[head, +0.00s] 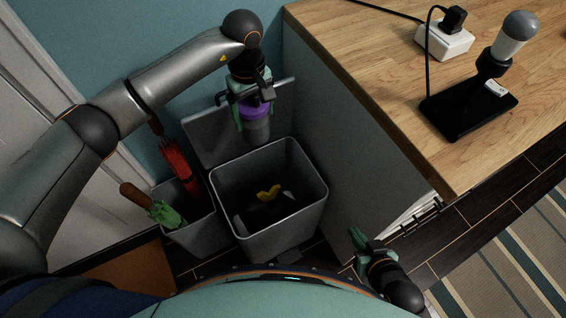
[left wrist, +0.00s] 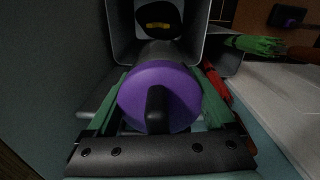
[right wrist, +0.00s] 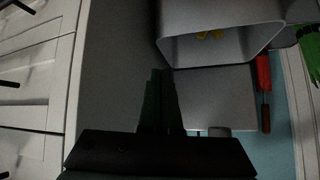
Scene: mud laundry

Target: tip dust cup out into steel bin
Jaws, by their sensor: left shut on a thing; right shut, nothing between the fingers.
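The dust cup (head: 257,128) has a purple top and a dark translucent body. My left gripper (head: 250,95) is shut on it and holds it above the back part of the steel bin's opening. In the left wrist view the cup's purple top (left wrist: 140,97) sits between the green fingers. The steel bin (head: 282,232) is a grey open box with its lid raised behind it. Inside lie a yellow thing (head: 268,193) and dark contents. My right gripper (head: 358,238) is shut and empty, low at the right of the bin.
A smaller grey holder (head: 196,238) with red and green umbrellas stands left of the bin. A wooden counter (head: 390,75) on the right carries a black stand (head: 468,112) with a grey-tipped device and a white power block (head: 446,40). A striped rug (head: 500,245) lies at lower right.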

